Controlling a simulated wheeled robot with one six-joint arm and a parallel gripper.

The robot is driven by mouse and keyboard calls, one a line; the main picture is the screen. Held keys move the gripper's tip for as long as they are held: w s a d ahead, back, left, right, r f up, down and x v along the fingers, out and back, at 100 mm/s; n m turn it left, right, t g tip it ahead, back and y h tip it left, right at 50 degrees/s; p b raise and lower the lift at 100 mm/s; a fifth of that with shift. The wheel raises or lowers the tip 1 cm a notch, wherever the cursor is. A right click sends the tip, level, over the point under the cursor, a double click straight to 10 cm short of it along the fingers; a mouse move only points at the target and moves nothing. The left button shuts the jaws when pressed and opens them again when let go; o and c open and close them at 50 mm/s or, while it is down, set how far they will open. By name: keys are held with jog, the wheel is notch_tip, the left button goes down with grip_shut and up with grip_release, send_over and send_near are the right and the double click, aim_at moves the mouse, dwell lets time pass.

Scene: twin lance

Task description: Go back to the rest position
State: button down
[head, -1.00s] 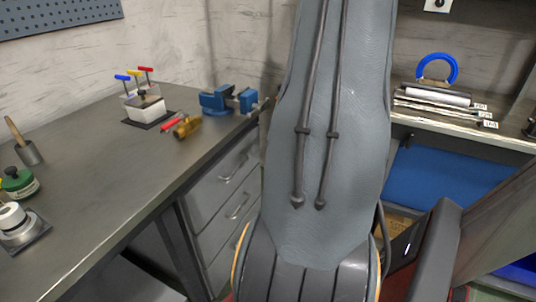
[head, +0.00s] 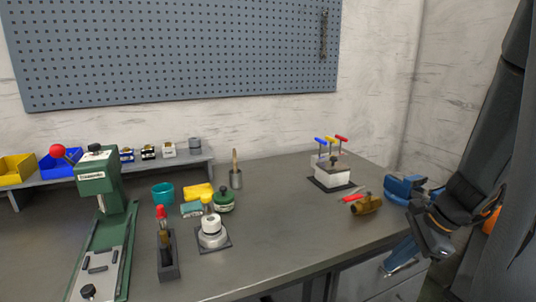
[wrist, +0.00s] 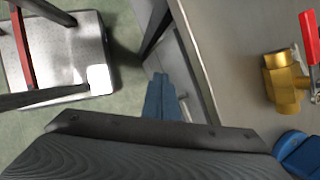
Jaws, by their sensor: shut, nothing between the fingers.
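My gripper (head: 390,268) is at the right of the head view, beside the front edge of the workbench (head: 285,225). Its blue fingers point down and lie close together, with nothing seen between them. In the wrist view the shut fingers (wrist: 162,90) show near the middle, over the floor and drawer fronts. My dark arm comes in from the right edge of the head view and partly hides the blue vise (head: 399,188).
A brass valve (head: 367,205) with a red handle lies on the bench near my gripper. A white box with coloured T-handles (head: 331,168) stands behind it. A green press (head: 100,180) is at the left. A grey-topped stool (wrist: 70,55) shows in the wrist view.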

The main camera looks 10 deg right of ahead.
jog(key=s+a+r+n+g+h+p, duration=0.1)
jog(key=s+a+r+n+h, duration=0.1)
jog(key=a+n, duration=0.8)
jog(key=s+a+r+n+g+h+p, duration=0.1)
jog(key=s+a+n, duration=0.4)
jog(key=a+n, duration=0.5)
jog(key=shift+s+a+r+n+g+h, duration=0.3)
jog(key=shift+r+n+g+h, duration=0.15)
jog(key=shift+r+g, duration=0.2)
